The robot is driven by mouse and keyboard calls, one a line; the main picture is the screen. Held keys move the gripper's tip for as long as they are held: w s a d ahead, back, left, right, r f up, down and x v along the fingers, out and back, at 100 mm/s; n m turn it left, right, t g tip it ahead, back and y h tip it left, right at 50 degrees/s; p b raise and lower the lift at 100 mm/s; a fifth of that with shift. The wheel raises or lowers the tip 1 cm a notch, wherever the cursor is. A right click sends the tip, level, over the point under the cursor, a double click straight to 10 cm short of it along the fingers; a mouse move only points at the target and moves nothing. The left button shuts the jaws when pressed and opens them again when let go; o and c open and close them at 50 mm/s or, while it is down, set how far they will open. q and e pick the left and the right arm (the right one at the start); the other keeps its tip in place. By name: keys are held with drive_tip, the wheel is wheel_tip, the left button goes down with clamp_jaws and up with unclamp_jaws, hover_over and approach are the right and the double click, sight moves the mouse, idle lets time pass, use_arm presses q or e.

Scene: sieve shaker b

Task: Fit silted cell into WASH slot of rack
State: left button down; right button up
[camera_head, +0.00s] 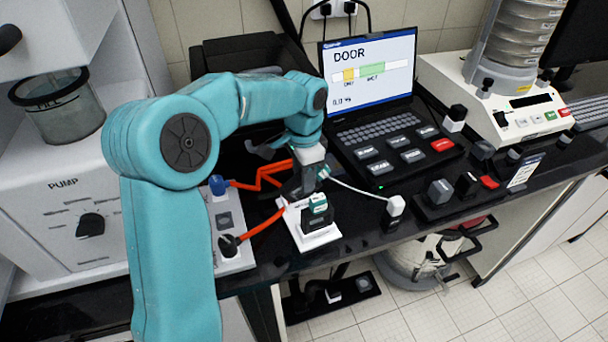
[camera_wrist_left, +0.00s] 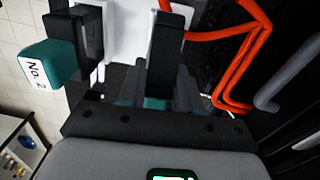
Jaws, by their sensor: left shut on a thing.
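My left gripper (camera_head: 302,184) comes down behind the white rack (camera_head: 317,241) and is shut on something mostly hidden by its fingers. A bit of teal shows at the gripper in the head view, and a teal piece (camera_wrist_left: 156,103) shows between the dark fingers in the left wrist view. It may be the silted cell; its silt and label do not show. Another teal-capped cell (camera_head: 318,203), marked "No. 2" in the left wrist view (camera_wrist_left: 42,66), stands in a black holder on the rack. The WASH slot cannot be made out. My right gripper is not in view.
Orange hoses (camera_head: 262,180) loop close to the left gripper from the grey valve panel (camera_head: 236,258). A white cable runs to a plug (camera_head: 396,206) at right. A laptop (camera_head: 372,90) showing "DOOR" stands behind. The bench's front edge is close to the rack.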

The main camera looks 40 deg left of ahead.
use_arm(q)
drive_tip(key=shift+f, duration=0.1)
drive_tip(key=shift+f, duration=0.1)
drive_tip(key=c, duration=0.8)
unclamp_jaws()
drive_tip(key=shift+o, duration=0.2)
drive_tip(key=shift+f+b, duration=0.2)
drive_tip(key=shift+b, duration=0.15)
wheel_tip(320, 180, up, 17)
drive_tip(key=p, duration=0.2)
drive_tip(key=shift+w+a+f, duration=0.15)
drive_tip(key=shift+f, duration=0.05)
